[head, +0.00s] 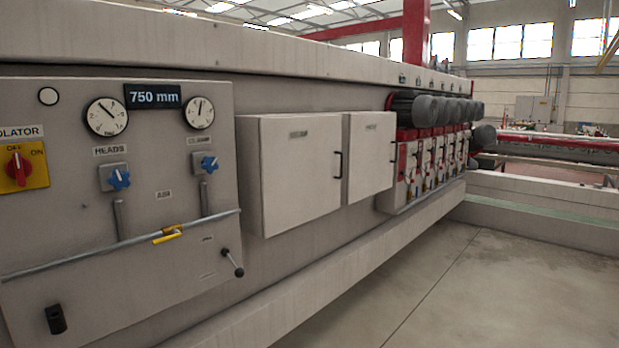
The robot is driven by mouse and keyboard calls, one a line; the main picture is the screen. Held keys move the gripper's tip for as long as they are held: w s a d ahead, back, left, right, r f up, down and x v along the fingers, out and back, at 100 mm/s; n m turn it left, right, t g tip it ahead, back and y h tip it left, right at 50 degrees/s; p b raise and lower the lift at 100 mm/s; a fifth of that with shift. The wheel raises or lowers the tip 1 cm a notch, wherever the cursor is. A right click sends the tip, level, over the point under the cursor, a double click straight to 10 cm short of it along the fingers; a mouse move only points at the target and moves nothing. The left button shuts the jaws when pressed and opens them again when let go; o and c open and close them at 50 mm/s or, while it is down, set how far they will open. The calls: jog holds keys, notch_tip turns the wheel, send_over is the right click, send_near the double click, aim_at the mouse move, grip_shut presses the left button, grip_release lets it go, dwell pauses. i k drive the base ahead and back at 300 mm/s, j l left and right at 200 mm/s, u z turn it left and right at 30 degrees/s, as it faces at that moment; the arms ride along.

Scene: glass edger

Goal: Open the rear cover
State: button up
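Two pale grey boxes with doors stick out from the machine's side in the head view. The nearer, larger door (302,172) has a dark upright handle (338,164) at its right edge and looks shut. The smaller door (371,154) beyond it also has a dark handle (395,157) at its right edge and looks shut. I cannot tell which part is the rear cover. My gripper is not in view.
A control panel (143,230) at left carries a red isolator switch (17,166) at OFF, gauges, blue knobs and a rail (110,248) with a yellow clip (167,235). Several grinding heads (435,150) line the far side. The concrete floor (480,275) at right is clear.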

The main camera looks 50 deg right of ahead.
aim_at(302, 157)
jog(key=z, duration=1.55)
